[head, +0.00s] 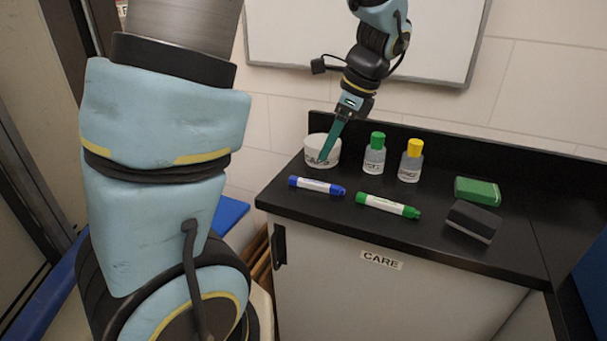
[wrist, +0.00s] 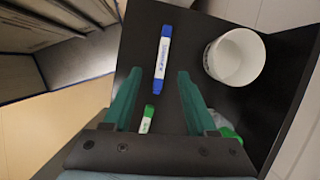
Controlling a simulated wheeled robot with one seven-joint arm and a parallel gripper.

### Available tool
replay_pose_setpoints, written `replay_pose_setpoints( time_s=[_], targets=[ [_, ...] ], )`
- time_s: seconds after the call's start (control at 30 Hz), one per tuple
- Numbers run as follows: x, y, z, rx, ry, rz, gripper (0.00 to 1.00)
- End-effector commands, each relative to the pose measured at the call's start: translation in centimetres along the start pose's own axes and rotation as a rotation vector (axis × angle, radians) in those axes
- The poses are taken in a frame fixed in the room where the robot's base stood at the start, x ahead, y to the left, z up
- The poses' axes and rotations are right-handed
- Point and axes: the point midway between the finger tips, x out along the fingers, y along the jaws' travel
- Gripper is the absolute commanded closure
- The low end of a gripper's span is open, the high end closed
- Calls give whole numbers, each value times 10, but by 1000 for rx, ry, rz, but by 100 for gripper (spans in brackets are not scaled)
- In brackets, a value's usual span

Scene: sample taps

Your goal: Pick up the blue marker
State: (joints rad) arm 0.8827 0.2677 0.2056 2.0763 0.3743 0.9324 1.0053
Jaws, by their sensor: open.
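The blue marker (head: 317,186) has a white label and lies on the black counter near its front left edge. In the wrist view the blue marker (wrist: 162,57) lies lengthwise ahead of and between the fingertips, nothing gripping it. My gripper (head: 327,153) is over the back left of the counter, by the white cup (head: 322,150). Its teal fingers (wrist: 159,75) are apart and empty. The height of the fingertips above the counter is hard to tell.
A green marker (head: 388,205) lies right of the blue one. Bottles with a green cap (head: 375,155) and a yellow cap (head: 411,161) stand behind. A green sponge-like block (head: 477,190) and a dark eraser-like block (head: 473,221) lie at right. A low ledge backs the counter.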

Motion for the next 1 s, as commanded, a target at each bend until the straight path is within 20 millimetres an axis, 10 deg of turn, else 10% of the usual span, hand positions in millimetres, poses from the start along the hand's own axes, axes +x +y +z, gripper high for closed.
replay_pose_setpoints(
  time_s=[1.0],
  targets=[
    [99,2,-7,91,-29,-7,43]
  ],
)
